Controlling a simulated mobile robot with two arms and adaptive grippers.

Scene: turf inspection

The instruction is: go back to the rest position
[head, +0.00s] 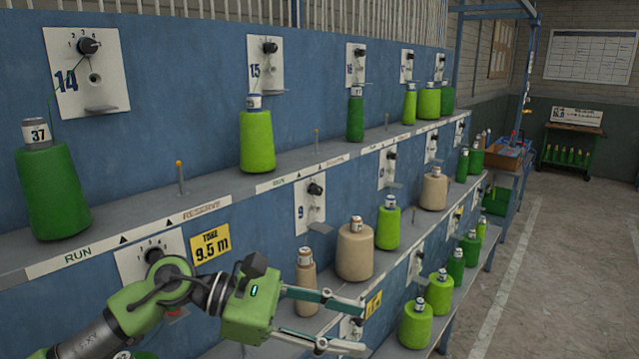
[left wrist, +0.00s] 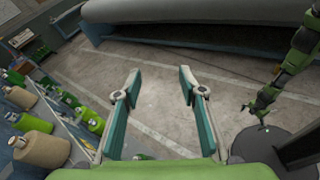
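My left gripper (head: 362,327) reaches in from the lower left in the head view, in front of the lower shelf of yarn cones. Its two fingers are spread, with nothing between them. In the left wrist view the open fingers (left wrist: 160,80) point out over bare floor, with the cones off to the left. My right arm (left wrist: 290,65) hangs at the right edge of the left wrist view.
The blue rack carries a dark green cone (head: 50,190), a lime cone (head: 257,140) and several others. A beige cone (head: 354,250) stands on the lower shelf near my left gripper. Thin pegs (head: 181,178) rise from the upper shelf. The aisle floor (head: 560,270) at right is clear.

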